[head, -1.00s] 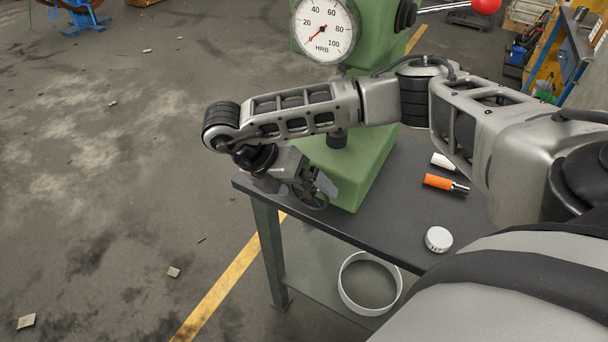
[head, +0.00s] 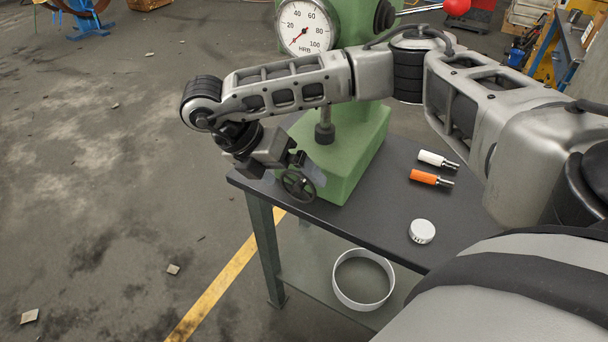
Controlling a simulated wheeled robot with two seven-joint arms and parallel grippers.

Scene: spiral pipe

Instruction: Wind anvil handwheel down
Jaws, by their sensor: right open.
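The green hardness tester (head: 352,160) stands on a dark-topped bench, with its round HRB dial (head: 303,27) above my forearm. A small dark spoked handwheel (head: 298,186) sits low on the tester's front left side. My right gripper (head: 292,172) comes down over the handwheel from the upper left. Its jaws are open, with grey fingertips showing left and right of the wheel's upper part. I cannot tell whether they touch the rim. A dark cylindrical part (head: 325,133) shows below my forearm, in front of the green body. My left gripper is not in view.
A white-handled tool (head: 436,159), an orange-handled tool (head: 430,178) and a white round tin (head: 422,231) lie on the bench top (head: 375,215) to the right. A white ring-shaped container (head: 363,280) is on the lower shelf. Floor left of the bench is open.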

